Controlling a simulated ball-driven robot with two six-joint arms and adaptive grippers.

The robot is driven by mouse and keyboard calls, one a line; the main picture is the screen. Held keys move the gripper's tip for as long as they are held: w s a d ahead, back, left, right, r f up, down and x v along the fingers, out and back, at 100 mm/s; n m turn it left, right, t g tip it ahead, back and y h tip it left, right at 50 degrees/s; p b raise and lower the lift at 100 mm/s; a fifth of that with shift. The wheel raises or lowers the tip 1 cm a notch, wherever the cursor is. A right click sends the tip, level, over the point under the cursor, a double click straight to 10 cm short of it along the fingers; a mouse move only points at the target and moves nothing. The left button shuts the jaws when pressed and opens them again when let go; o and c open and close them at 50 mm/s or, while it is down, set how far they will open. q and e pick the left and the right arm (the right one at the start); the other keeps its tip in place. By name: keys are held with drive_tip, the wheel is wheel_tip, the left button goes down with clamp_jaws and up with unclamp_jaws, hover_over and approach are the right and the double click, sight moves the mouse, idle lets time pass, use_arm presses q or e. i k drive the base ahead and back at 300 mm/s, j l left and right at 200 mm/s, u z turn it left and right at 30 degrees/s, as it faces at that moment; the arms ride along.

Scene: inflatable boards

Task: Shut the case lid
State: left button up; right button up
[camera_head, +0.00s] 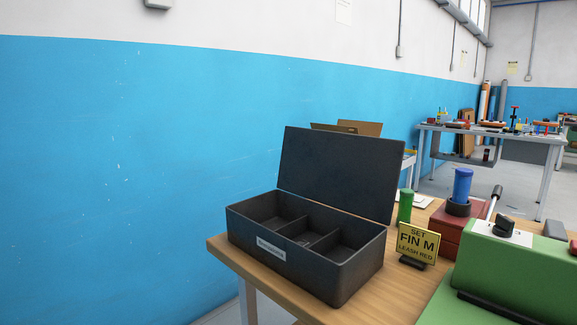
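A dark grey case (300,255) stands on the wooden table near its left end. Its lid (342,172) is up, standing nearly upright and leaning back a little from the rear edge. The inside is split by dividers into 3 compartments, which look empty. A pale label sits on the front wall. Neither of my grippers shows in the head view.
The wooden table (390,300) has a yellow sign (417,241) right of the case. Behind it stand a green cylinder (404,206) and a blue cylinder (462,184) on a red block. A green machine (515,268) fills the right front. A blue-and-white wall runs behind.

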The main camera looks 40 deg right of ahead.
sight(356, 174)
drive_tip(key=i+j, duration=0.15)
drive_tip(key=i, duration=0.4)
drive_tip(key=i+j, duration=0.1)
drive_tip(key=i, duration=0.45)
drive_tip(key=i+j, duration=0.15)
drive_tip(key=i, duration=0.4)
drive_tip(key=i+l+z, duration=0.2)
drive_tip(key=z, duration=0.3)
drive_tip(key=i+z, duration=0.75)
drive_tip(key=z, duration=0.2)
drive_tip(key=i+j+z, duration=0.25)
drive_tip(key=z, duration=0.25)
drive_tip(key=i+j+z, duration=0.3)
drive_tip(key=z, duration=0.15)
drive_tip(key=i+z, duration=0.2)
drive_tip(key=z, duration=0.25)
drive_tip(key=i+j+z, duration=0.1)
drive_tip(key=z, duration=0.3)
drive_tip(key=i+j+z, duration=0.15)
drive_tip(key=z, duration=0.3)
drive_tip(key=i+j+z, duration=0.2)
drive_tip(key=z, duration=0.2)
drive_tip(key=i+j+z, duration=0.1)
drive_tip(key=z, duration=0.35)
drive_tip(key=j+z, duration=0.45)
drive_tip(key=i+l, duration=0.05)
drive_tip(key=l, duration=0.05)
